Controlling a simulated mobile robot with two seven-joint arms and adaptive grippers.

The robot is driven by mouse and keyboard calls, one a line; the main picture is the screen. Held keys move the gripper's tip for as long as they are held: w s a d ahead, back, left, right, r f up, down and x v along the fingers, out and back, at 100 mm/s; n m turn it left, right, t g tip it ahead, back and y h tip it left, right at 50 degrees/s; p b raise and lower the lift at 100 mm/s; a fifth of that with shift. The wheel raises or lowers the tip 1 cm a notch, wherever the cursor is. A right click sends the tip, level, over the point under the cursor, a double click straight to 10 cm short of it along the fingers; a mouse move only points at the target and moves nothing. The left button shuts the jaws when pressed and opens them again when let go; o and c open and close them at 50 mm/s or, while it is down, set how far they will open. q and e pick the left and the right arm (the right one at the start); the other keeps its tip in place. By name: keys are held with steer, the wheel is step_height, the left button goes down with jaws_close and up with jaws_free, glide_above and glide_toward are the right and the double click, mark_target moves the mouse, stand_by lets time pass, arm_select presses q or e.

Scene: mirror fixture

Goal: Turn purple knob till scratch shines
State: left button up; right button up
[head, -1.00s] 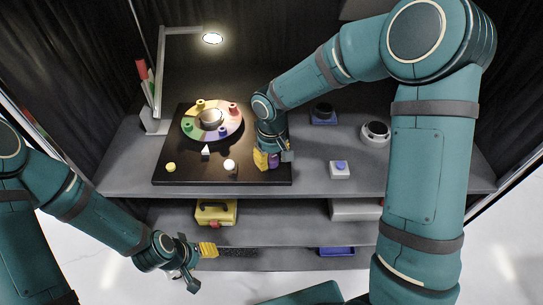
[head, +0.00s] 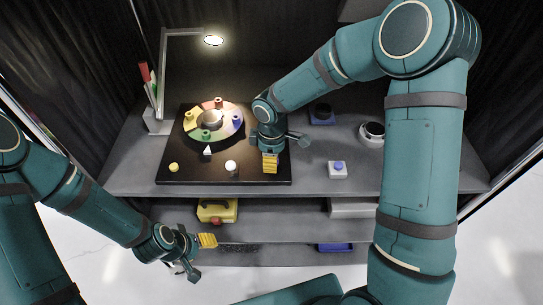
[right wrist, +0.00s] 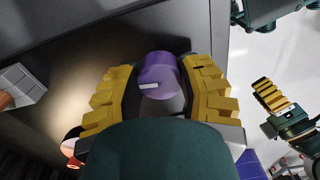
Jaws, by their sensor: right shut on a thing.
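The purple knob (right wrist: 158,72) shows in the right wrist view, with a white mark on its side. My right gripper (right wrist: 160,95) is shut around it, a yellow ribbed finger on each side. In the head view this gripper (head: 270,163) is at the right end of the black board (head: 180,178) and hides the knob. A coloured ring (head: 190,129) with red, blue, green and yellow pegs surrounds a round, light grey centre (head: 212,117). I cannot make out a scratch there. My left gripper (head: 207,241) hangs before the shelves, away from the board; its finger gap is unclear.
A lit lamp (head: 213,40) hangs over the ring. A yellow knob (head: 173,167), white pointer (head: 207,151) and white ball (head: 231,166) are on the board. A blue-buttoned box (head: 338,170) and a round dark-topped item (head: 374,131) stand to the right. A yellow case (head: 217,210) sits below.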

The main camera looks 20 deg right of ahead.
steer(key=shift+n, duration=0.6)
steer(key=o, duration=1.2)
step_height(320, 180, up, 12)
stand_by(0.3)
